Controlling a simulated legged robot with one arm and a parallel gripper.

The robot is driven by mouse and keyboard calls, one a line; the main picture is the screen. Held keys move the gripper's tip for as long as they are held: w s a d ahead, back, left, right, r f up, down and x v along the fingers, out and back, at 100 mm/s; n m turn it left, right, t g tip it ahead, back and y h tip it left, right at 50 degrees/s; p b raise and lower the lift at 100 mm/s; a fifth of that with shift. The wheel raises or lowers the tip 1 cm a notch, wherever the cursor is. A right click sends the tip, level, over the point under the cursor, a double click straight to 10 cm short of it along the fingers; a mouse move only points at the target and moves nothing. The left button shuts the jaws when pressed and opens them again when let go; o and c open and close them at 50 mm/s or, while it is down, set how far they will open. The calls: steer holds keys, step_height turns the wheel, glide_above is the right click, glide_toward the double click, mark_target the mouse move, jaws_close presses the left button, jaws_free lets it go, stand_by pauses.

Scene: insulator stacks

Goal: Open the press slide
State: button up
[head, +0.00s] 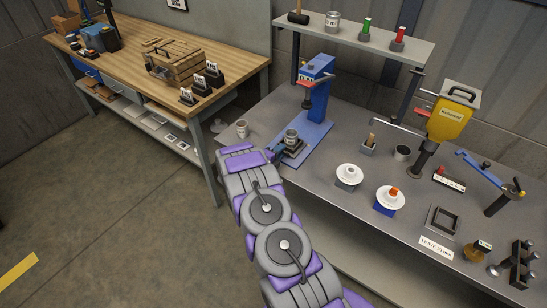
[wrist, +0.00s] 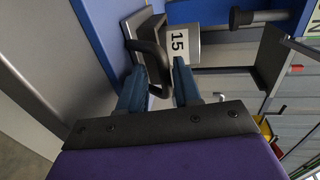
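The blue press (head: 318,92) stands on the grey bench, with a blue base plate (head: 318,137). Its slide (head: 292,149) sits low at the front of that base and carries a grey can (head: 291,136). In the wrist view the can (wrist: 180,46) bears the label "15", and the slide's dark loop handle (wrist: 150,52) points toward me. My gripper (wrist: 158,72) has its two blue fingers apart, one on each side of the handle. I cannot tell whether either finger touches it. In the head view my gripper (head: 276,153) is at the slide's front left.
A small cup (head: 242,129) stands left of the press. White round pieces on blocks (head: 348,175) and a yellow device (head: 453,115) are to the right. A shelf (head: 355,38) spans the back. A wooden table (head: 135,55) is at the left; the floor between is clear.

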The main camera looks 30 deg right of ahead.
steer(key=p+v, duration=0.1)
steer(key=v, duration=1.6)
steer(key=shift+p, duration=0.4)
steer(key=shift+a, duration=0.15)
